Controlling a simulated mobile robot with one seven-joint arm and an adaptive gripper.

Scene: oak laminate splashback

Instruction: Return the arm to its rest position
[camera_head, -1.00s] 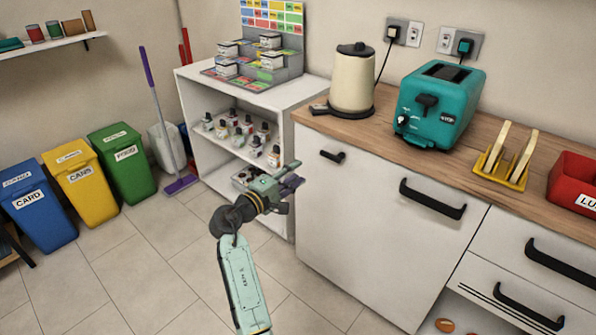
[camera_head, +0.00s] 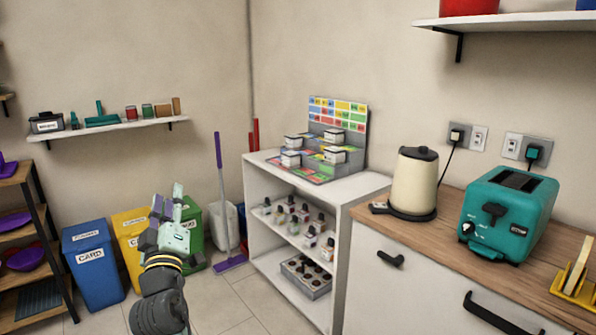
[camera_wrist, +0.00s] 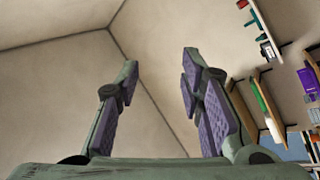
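My gripper (camera_head: 165,212) is raised at the lower left of the head view, pointing up, in front of the yellow and green bins. In the wrist view its two purple-padded fingers (camera_wrist: 157,82) stand wide apart. Only bare wall and ceiling show between them, so it is open and holds nothing. My forearm drops out of the bottom edge of the head view.
A blue bin (camera_head: 92,266), a yellow bin (camera_head: 131,226) and a green bin (camera_head: 191,220) stand by the wall. A white shelf unit (camera_head: 255,180) and the wooden counter (camera_head: 445,230) with kettle (camera_head: 414,183) and teal toaster (camera_head: 510,212) are to the right.

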